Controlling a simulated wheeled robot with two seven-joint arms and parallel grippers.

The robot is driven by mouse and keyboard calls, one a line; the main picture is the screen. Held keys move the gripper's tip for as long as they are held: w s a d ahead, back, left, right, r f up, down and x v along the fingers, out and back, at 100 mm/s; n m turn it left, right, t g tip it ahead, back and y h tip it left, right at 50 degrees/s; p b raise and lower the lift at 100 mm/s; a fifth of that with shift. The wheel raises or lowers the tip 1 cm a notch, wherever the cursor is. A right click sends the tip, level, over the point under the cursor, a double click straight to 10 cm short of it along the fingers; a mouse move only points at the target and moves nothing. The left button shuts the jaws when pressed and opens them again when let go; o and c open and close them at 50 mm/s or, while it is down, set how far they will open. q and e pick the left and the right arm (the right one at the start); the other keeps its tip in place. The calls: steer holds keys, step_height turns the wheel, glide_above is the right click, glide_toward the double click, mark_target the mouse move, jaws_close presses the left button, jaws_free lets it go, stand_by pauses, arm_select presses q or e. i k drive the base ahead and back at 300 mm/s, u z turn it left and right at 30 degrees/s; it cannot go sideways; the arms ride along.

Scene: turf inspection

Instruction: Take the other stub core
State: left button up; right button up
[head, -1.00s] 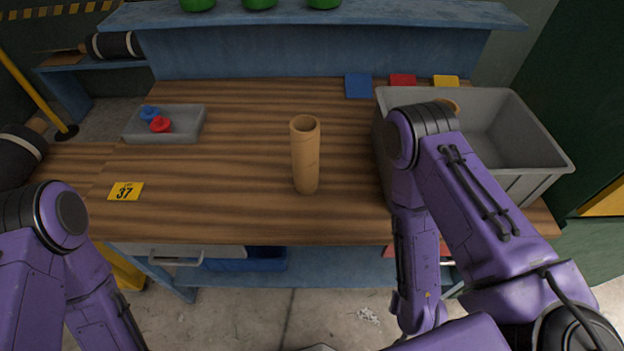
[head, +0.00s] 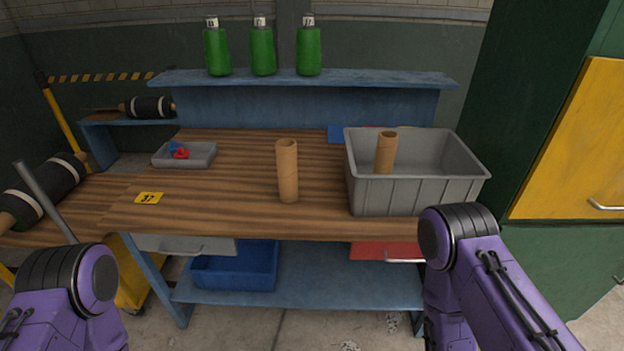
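One tan cardboard-like tube, a stub core (head: 288,172), stands upright on the wooden bench top, left of the grey bin. A second tan stub core (head: 385,153) stands inside the grey bin (head: 418,196), its lower part hidden by the bin wall. My two purple arms show at the bottom left and bottom right, away from both cores. Neither gripper is in the picture.
A small grey tray (head: 199,161) with a blue and a red piece sits at the back left, near a yellow tag (head: 149,198) marked 37. Green bottles (head: 262,52) stand on the blue shelf. A blue bin (head: 236,268) sits below. The bench between tag and core is clear.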

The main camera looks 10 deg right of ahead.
mark_target(286, 153)
steer(key=z, duration=0.85)
steer(key=i, duration=0.35)
